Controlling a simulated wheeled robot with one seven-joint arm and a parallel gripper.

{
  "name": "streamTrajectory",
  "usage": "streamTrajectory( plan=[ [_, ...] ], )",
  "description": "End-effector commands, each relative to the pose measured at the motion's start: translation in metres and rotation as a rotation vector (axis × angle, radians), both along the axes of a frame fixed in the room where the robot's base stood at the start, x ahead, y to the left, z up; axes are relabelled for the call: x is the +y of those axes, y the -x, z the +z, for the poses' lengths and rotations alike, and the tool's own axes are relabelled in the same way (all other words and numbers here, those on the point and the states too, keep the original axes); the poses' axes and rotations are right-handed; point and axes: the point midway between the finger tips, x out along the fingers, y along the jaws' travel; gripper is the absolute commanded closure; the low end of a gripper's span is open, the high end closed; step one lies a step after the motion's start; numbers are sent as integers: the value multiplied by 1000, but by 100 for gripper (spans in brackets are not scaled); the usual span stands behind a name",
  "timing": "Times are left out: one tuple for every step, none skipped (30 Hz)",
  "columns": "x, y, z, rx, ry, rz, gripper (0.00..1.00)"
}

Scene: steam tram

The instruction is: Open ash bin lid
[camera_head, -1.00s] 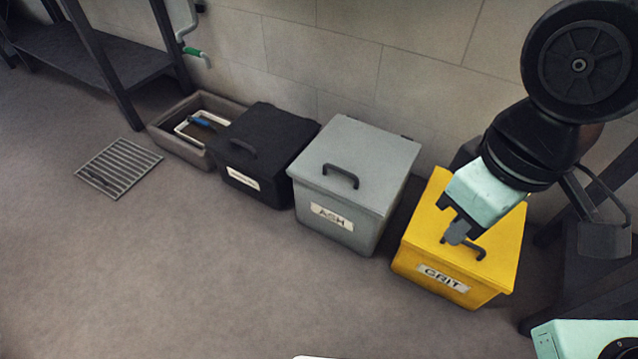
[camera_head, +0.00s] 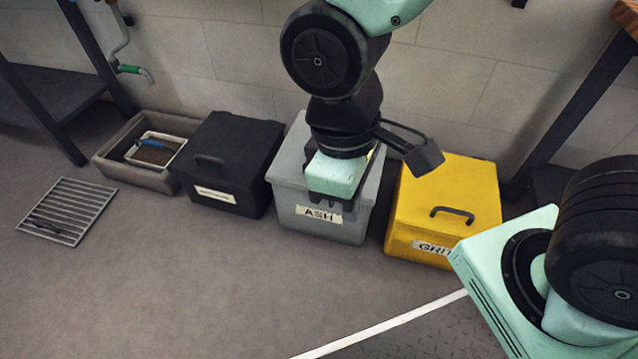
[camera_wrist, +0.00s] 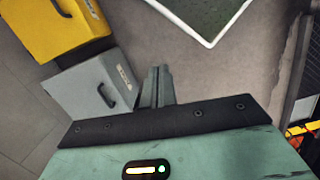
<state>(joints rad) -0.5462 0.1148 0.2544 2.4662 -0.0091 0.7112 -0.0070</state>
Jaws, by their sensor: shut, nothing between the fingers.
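The grey ash bin (camera_head: 298,207) stands on the floor by the wall, with an "ASH" label on its front. Its lid (camera_head: 288,160) looks closed, but my arm covers much of it and hides the handle in the head view. The wrist view shows the bin (camera_wrist: 75,88) and its dark handle (camera_wrist: 107,96) on the lid. My gripper (camera_head: 332,208) is in front of the lid as the head view sees it. Its fingers (camera_wrist: 157,78) are together and empty, to the right of the handle in the wrist view, apparently apart from it.
A yellow grit bin (camera_head: 425,205) stands close on the right, a black lidded bin (camera_head: 235,150) on the left. Beyond are an open tray (camera_head: 135,172) and a floor grate (camera_head: 68,210). A dark panel with a white edge (camera_wrist: 205,30) shows in the wrist view. Floor in front is clear.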

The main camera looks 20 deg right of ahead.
Motion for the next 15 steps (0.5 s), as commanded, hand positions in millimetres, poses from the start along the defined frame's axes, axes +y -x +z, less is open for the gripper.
streamTrajectory(
  plan=[
    [1,-1,-9,16,19,20,100],
    [2,-2,-14,24,31,33,100],
    [2,-3,-20,34,50,49,100],
    [2,-4,-25,44,64,63,100],
    [2,-6,-31,52,79,79,100],
    [2,-7,-39,64,103,100,100],
    [2,-8,-46,73,122,117,100],
    [2,-10,-53,83,144,136,100],
    [1,-12,-65,98,178,165,100],
    [1,-14,-75,109,207,191,100],
    [0,-16,-85,119,239,217,100],
    [-2,-19,-100,133,286,256,100],
    [-4,-21,-111,142,323,286,100],
    [-5,-24,-121,148,360,315,100],
    [-8,-27,-135,157,412,355,100]
  ],
)
